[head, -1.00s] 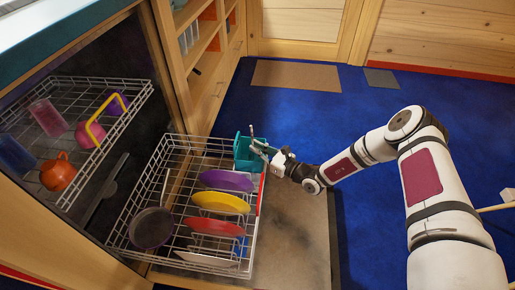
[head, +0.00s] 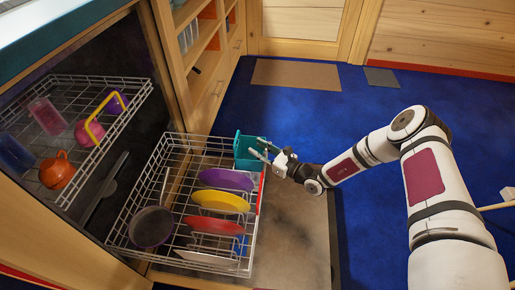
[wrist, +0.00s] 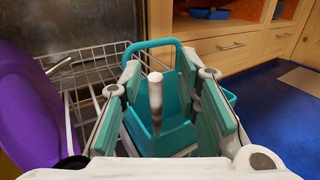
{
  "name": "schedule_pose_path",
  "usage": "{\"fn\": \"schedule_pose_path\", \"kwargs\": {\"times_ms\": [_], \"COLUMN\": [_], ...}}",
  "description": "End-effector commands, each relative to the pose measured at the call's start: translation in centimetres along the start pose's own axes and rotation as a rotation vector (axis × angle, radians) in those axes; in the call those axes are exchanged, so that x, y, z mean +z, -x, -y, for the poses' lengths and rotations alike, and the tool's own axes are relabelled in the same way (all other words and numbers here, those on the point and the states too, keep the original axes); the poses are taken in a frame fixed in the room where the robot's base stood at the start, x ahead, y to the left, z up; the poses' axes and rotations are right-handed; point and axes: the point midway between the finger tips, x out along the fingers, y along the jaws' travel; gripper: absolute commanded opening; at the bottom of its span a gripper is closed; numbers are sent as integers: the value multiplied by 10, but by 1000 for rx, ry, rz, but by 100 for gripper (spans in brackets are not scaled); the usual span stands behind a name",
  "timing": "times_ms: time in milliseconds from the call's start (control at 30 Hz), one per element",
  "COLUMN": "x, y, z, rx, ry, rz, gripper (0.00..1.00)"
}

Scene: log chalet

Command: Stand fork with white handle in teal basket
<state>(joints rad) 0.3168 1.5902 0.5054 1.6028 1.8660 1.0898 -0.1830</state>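The teal basket (head: 243,160) sits at the far right corner of the pulled-out lower dishwasher rack. In the wrist view the basket (wrist: 146,136) is straight ahead, its arched handle at the back. The fork (wrist: 155,100) stands nearly upright with its white handle end up, and its lower part is hidden down in the basket. My gripper (head: 258,148) is at the basket from the right. In the wrist view my gripper (wrist: 169,76) is open, one teal-padded finger on each side of the fork with gaps between. I cannot make out the fork in the head view.
The lower rack (head: 165,185) holds a purple plate (head: 226,180), a yellow plate (head: 220,201), a red plate (head: 215,226) and a dark pan (head: 151,227). The upper rack (head: 100,85) with cups is at left. Blue floor (head: 300,120) is free to the right.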

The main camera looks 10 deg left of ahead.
Motion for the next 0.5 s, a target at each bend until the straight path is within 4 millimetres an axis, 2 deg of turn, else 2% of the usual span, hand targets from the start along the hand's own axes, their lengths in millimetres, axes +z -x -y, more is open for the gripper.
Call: {"fn": "schedule_pose_path", "kwargs": {"times_ms": [300, 500], "x": [0, 0], "y": [61, 95], "z": [1, 1], "rx": [-4, -3], "ry": [-2, 1], "rz": [0, 0], "gripper": [30, 30]}}
